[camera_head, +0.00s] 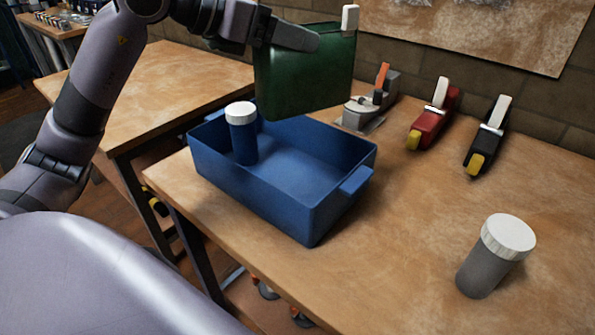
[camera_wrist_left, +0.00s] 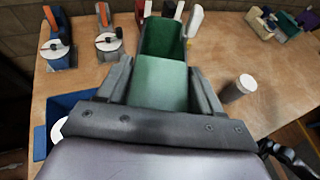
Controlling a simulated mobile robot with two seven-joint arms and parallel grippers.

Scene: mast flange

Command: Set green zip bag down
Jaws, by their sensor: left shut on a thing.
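The green zip bag (camera_head: 305,75) hangs upright in my left gripper (camera_head: 296,38), above the back edge of the blue tray (camera_head: 250,190). It looks clear of the tray and the table. In the left wrist view the bag (camera_wrist_left: 160,82) sits between the two fingers of the left gripper (camera_wrist_left: 162,72), which is shut on it. A small white piece shows at the bag's upper right corner in the head view. The bag hides part of the wall and table behind it. My right gripper is not in view.
A blue jar with a white lid (camera_head: 242,135) stands in the tray's left end. A grey jar (camera_head: 490,260) stands at the right. Grey, red (camera_head: 433,118) and black (camera_head: 487,137) tape dispensers line the back. Another table (camera_head: 160,85) stands left.

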